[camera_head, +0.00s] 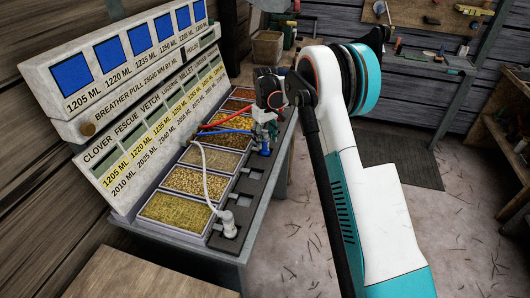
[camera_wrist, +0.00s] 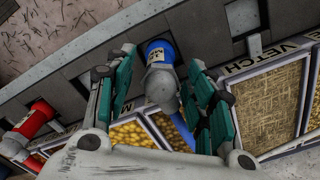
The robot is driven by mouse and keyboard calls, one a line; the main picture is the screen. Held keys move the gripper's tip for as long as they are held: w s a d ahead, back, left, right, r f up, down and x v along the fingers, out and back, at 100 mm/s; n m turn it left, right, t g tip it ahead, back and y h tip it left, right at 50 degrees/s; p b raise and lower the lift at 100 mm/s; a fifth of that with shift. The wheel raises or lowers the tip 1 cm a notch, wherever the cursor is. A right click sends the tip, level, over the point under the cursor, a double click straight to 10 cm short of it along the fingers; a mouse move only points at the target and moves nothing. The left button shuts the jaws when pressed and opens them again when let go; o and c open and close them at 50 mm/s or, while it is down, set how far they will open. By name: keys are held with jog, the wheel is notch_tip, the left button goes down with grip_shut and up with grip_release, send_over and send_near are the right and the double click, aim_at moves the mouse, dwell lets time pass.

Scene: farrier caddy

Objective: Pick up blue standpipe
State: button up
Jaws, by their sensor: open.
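The blue standpipe (camera_wrist: 158,50) has a blue cap with a dark label and a grey-white body. In the wrist view it sits between the two fingers of my gripper (camera_wrist: 160,68), which is open around it with a gap on each side. In the head view the blue standpipe (camera_head: 265,148) stands in the dark slotted strip beside the seed trays. My gripper (camera_head: 264,112) is just above it there and partly hides it. Whether a finger touches it I cannot tell.
A red standpipe (camera_wrist: 38,118) is close by at the left of the wrist view. A white standpipe (camera_head: 228,224) with a pale hose stands at the near end of the strip. Seed trays (camera_head: 180,212) and a lettered board (camera_head: 125,165) border the strip.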

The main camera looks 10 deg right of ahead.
grip_shut()
jog(key=shift+r, duration=0.1)
notch_tip(320, 180, up, 20)
jog(key=p, duration=0.6)
jog(key=c, duration=0.9)
grip_release()
grip_shut()
